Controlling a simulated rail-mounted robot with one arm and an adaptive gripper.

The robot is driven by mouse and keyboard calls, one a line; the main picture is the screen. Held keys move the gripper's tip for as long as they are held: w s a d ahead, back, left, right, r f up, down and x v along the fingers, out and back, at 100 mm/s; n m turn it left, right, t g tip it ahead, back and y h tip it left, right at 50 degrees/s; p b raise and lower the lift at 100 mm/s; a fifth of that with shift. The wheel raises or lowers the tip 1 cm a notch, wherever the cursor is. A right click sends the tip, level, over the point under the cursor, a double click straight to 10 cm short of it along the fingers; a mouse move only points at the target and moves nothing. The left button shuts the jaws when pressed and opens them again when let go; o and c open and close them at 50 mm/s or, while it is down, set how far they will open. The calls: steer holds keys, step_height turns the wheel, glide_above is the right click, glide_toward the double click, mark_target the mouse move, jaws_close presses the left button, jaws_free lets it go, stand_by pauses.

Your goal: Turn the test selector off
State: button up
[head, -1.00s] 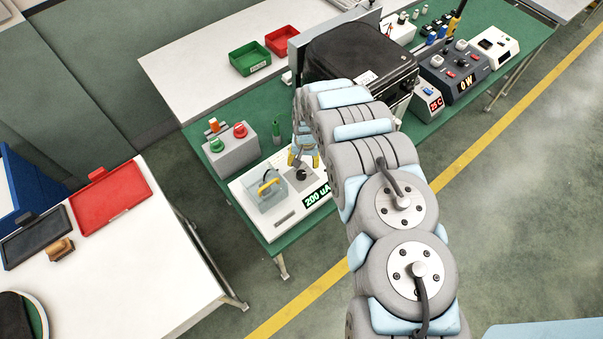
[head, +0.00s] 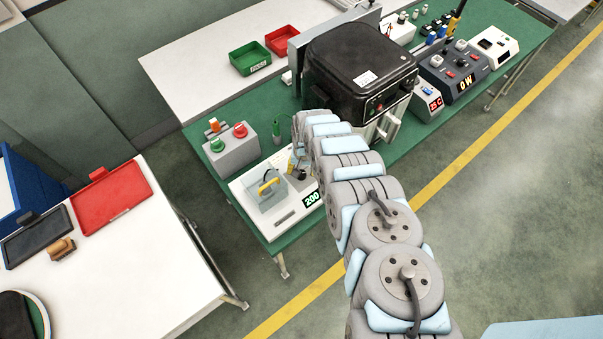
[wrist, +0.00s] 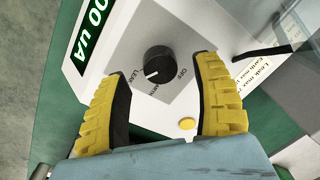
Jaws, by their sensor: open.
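The test selector (wrist: 157,60) is a round black knob on a grey plate of the white tester (head: 240,192). In the wrist view its white pointer mark faces the lower left, towards the LEAK side. OFF is printed at the lower right of the knob, and another label, partly unreadable, sits below it. My gripper (wrist: 159,68) is open, with one yellow-and-black finger on each side of the knob. In the head view my arm hides much of the gripper and part of the tester's display.
A clear box with a yellow handle (head: 268,187) sits on the tester, left of the selector. A grey button box (head: 232,154) stands behind. The black fryer (head: 355,65) stands farther back on the green bench. A green upright piece (head: 276,130) stands near my wrist.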

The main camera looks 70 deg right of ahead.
steer(key=shift+a+f+b, duration=0.1)
steer(key=shift+f+b, duration=0.25)
steer(key=shift+f, duration=0.95)
jaws_close()
